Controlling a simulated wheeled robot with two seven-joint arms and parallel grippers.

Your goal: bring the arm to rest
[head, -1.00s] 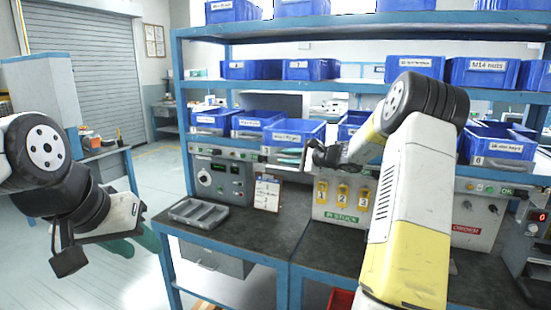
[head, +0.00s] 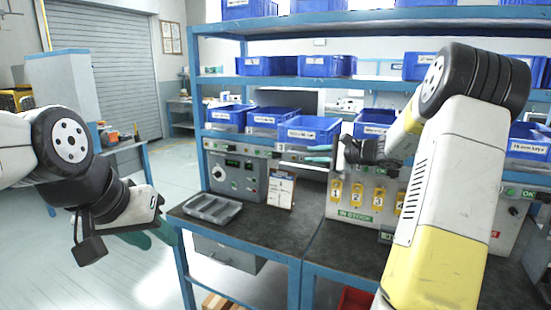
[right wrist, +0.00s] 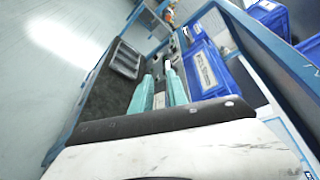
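My right arm crosses the right half of the head view. Its gripper (head: 318,153) points left in front of the shelf rack, above the bench and near a blue bin. In the right wrist view its two teal fingers (right wrist: 160,78) stand apart with a gap between them, and nothing is seen held. My left arm comes in at the left of the head view. Its gripper (head: 150,238) hangs low beside the bench's left end, over the floor. Only part of its teal fingers shows behind the wrist, so their opening is hidden.
The dark bench top (head: 262,232) holds a grey divided tray (head: 212,208), a clipboard (head: 281,190) and a grey control box (head: 236,176). Yellow numbered tags (head: 357,194) hang on a panel. Blue bins (head: 308,131) line the shelves. Open floor (head: 150,285) lies left of the bench.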

